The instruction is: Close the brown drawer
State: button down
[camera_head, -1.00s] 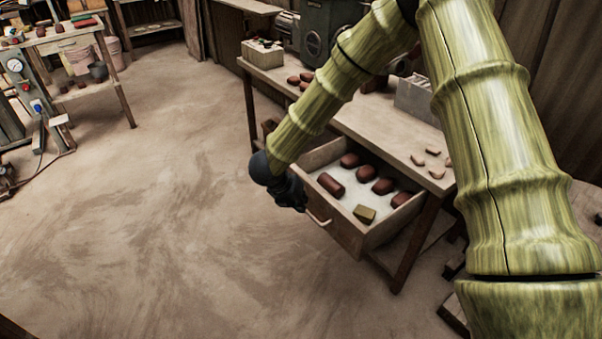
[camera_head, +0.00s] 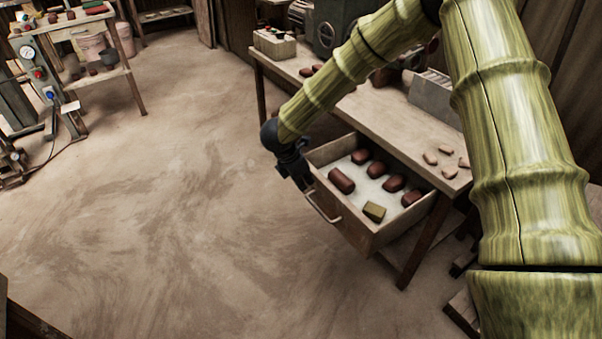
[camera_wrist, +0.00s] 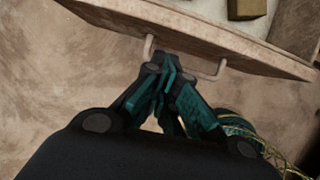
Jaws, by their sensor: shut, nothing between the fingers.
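The brown drawer (camera_head: 360,232) is pulled out from under the workbench. Several red-brown lumps and one olive-yellow block (camera_head: 374,212) lie on its pale floor. Its front carries a light metal bar handle (camera_head: 322,208). My gripper (camera_head: 303,185) is at the drawer's front, by the left end of the handle. In the wrist view, my gripper (camera_wrist: 166,70) has its fingers together, close to the drawer front (camera_wrist: 185,35) and between the two posts of the handle (camera_wrist: 216,73). I cannot tell whether the fingertips touch the front. Part of the handle is hidden behind the fingers.
The workbench (camera_head: 385,125) holds a grey block (camera_head: 435,98), small tan pieces and a box at the back left. A second bench (camera_head: 75,60) stands at the upper left. The floor (camera_head: 190,210) left of the drawer is clear.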

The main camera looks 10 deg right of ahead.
aim_at(320, 183)
jog(key=d, duration=0.1)
jog(key=w+d+f, duration=0.1)
jog(key=d, duration=0.1)
jog(key=d+f, duration=0.1)
jog(key=shift+w+d+p, duration=0.3)
jog(key=shift+d, duration=0.15)
jog(key=w+d, duration=0.4)
jog(key=d, duration=0.6)
jog(key=w+d+p, duration=0.1)
jog(key=w+d, duration=0.2)
jog(key=d, duration=0.8)
jog(key=shift+w, duration=0.4)
